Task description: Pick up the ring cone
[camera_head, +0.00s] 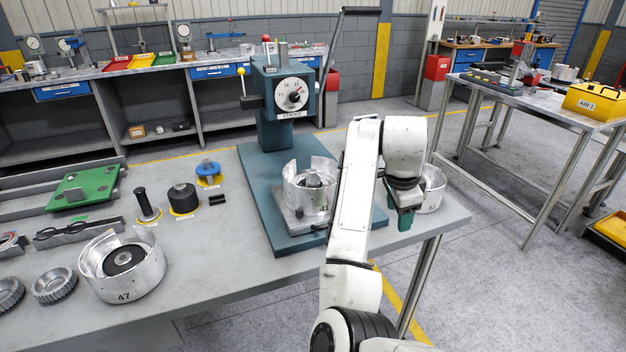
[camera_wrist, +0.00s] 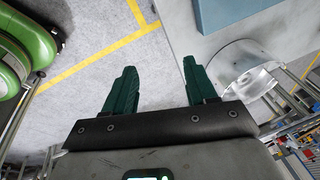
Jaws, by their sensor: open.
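Several silver, ring-shaped parts with cut-away walls stand on the grey workbench (camera_head: 215,255); I cannot tell for sure which is the ring cone. One silver ring (camera_head: 434,187) is at the bench's right end, partly hidden behind my gripper (camera_head: 400,220). It also shows in the wrist view (camera_wrist: 250,72), right of the fingers and apart from them. My gripper is open and empty, its green fingers pointing down near the bench's right edge; the wrist view shows floor between the fingers (camera_wrist: 158,66). Another silver ring (camera_head: 310,198), marked 41, sits on the press base; a third (camera_head: 107,285), marked 47, is at front left.
A teal press (camera_head: 283,108) with a dial and long handle stands on a blue-green base plate (camera_head: 268,195). Small tools, a green plate (camera_head: 85,188) and toothed rings (camera_head: 54,285) lie at left. A second table (camera_head: 545,110) stands at right, with open floor between.

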